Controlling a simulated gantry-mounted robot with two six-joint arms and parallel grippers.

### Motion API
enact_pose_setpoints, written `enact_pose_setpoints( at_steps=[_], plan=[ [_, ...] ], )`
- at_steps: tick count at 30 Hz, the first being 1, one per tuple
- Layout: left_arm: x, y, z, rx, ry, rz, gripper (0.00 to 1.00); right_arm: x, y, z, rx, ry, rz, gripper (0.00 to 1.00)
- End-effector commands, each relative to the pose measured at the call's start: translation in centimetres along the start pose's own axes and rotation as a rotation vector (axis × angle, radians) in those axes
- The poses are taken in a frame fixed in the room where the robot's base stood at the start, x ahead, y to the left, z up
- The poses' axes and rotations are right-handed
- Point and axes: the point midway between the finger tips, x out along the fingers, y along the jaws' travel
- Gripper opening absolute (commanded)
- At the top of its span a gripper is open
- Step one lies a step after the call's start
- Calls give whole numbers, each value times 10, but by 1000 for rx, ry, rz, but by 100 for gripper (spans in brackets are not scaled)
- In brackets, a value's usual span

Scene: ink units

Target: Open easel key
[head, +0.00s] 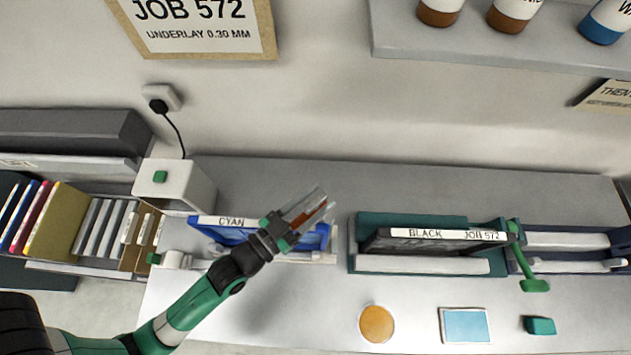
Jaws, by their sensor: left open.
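My left gripper (310,208) reaches up from the lower left and is open in front of the blue unit labelled CYAN (207,226). It hides part of that unit. A reddish-brown patch shows between the fingers; I cannot tell what it is. A black unit labelled BLACK JOB 572 (440,235) sits in a teal stand (372,222), apart from the gripper. A green lever (526,262) at the stand's right end hangs down toward the front; it may be the easel key. No label confirms this. My right gripper is not in view.
A white box with a green button (160,176) stands left of the cyan unit. A rack of coloured folders (62,215) is at far left. An orange disc (376,324), a light blue pad (464,325) and a teal block (540,326) lie along the front. A shelf (480,50) holds bottles above.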

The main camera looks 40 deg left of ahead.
Motion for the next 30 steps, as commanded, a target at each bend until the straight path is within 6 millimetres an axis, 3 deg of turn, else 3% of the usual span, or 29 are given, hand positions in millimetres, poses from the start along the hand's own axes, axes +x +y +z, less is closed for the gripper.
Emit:
enact_pose_setpoints(
  at_steps=[12, 16, 24, 30],
  plan=[
    [-7, 0, 2, -1, -2, 0, 52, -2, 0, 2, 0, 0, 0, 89],
    [-29, 0, 3, 0, -3, 0, 52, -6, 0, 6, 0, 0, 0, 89],
    [-93, 0, 8, -1, -3, -1, 52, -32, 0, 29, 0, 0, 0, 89],
    [-114, 0, 4, 0, -1, -1, 52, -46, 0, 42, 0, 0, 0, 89]
  ],
)
